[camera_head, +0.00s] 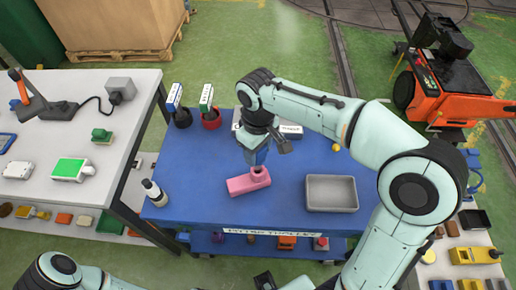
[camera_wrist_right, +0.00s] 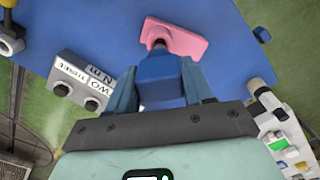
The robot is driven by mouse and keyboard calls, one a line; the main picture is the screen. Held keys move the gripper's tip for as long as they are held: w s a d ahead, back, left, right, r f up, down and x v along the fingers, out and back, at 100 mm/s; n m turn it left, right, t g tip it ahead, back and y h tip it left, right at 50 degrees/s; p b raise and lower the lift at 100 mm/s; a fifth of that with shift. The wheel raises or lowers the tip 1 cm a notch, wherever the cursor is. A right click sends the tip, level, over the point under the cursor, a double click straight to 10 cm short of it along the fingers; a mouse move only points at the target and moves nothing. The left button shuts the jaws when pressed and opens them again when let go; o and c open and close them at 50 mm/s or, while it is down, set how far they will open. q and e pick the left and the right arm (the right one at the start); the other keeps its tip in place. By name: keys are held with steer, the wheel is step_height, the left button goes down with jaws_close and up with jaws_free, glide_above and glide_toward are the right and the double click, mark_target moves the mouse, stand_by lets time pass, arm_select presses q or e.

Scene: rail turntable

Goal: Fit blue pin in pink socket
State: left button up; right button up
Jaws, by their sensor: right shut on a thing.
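The pink socket (camera_head: 246,184) lies on the blue table, with a raised round collar at its right end. It also shows in the right wrist view (camera_wrist_right: 184,42). My right gripper (camera_head: 257,153) points down over the collar. It is shut on the blue pin (camera_wrist_right: 160,78), a blue block whose darker narrow end points at the collar. The pin's lower end is at or just above the collar's opening; I cannot tell whether it has entered. My left arm shows at the lower left of the head view, but its gripper is not visible.
A grey tray (camera_head: 332,208) stands right of the socket. A bottle (camera_head: 154,193) stands at the table's left edge. Red (camera_head: 211,124) and dark (camera_head: 182,123) round holders with labelled blocks are at the back left.

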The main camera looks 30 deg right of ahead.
mark_target(258, 162)
arm_select(q)
steer(key=shift+s+f+b, duration=0.3)
steer(key=shift+f+b, duration=0.3)
steer(key=shift+f, duration=0.05)
steer(key=shift+s+f+b, duration=0.25)
steer(key=shift+f+b, duration=0.35)
steer(key=shift+f, duration=0.05)
steer(key=shift+s+f+b, duration=0.3)
steer(key=shift+f+b, duration=0.3)
steer(key=shift+f, duration=0.05)
arm_select(e)
steer(key=shift+f, duration=2.8)
steer(key=o, duration=1.2)
steer(key=shift+o, duration=0.2)
steer(key=shift+r, duration=0.1)
arm_select(q)
steer(key=r+p, duration=0.1)
steer(key=w+r+p, duration=0.1)
steer(key=r, duration=0.1)
steer(key=shift+w+p, duration=0.15)
steer(key=shift+p, duration=0.25)
arm_select(e)
step_height(258, 162, up, 13)
steer(key=shift+r, duration=0.15)
